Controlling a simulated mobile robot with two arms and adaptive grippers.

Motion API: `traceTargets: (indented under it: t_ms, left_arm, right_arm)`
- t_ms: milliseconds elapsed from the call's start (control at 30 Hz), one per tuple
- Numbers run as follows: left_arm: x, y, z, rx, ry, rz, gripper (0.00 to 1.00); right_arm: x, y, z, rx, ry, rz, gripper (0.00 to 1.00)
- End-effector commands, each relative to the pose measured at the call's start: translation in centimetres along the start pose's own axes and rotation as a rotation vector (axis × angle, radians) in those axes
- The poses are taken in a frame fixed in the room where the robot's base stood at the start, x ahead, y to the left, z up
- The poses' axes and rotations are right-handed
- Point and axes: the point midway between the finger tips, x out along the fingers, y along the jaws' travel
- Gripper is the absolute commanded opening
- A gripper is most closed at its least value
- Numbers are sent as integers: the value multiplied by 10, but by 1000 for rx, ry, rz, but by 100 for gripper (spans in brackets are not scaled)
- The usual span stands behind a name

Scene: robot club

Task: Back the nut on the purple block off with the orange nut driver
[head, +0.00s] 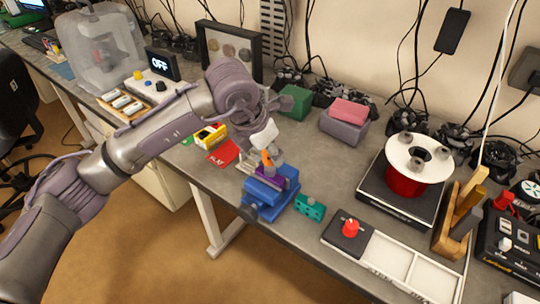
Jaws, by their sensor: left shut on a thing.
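The purple block (268,181) sits in the top of a blue vise (266,199) near the front edge of the bench. My left gripper (264,150) is above the block, shut on the orange nut driver (267,159). The driver stands roughly upright with its lower end at or just over the block. The nut is hidden, and I cannot tell whether the driver is seated on it. My right gripper is not in view.
A teal block (310,207) lies right of the vise. A black panel with a red knob (350,229) and a white tray (402,266) are farther right. A red card (222,153) and yellow item (208,134) lie left. Green (295,102) and mauve (343,128) boxes stand behind.

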Motion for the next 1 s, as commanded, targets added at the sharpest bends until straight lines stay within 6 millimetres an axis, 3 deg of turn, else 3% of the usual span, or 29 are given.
traceTargets:
  t_ms: [533,867,900,1000]
  left_arm:
    - [2,0,0,-438,2,182,0]
    - [0,0,0,-486,3,200,0]
    - [0,0,0,-486,3,200,37]
    - [0,0,0,-485,3,200,54]
  right_arm:
    - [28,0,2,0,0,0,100]
    - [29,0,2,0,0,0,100]
    - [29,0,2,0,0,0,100]
    - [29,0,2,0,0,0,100]
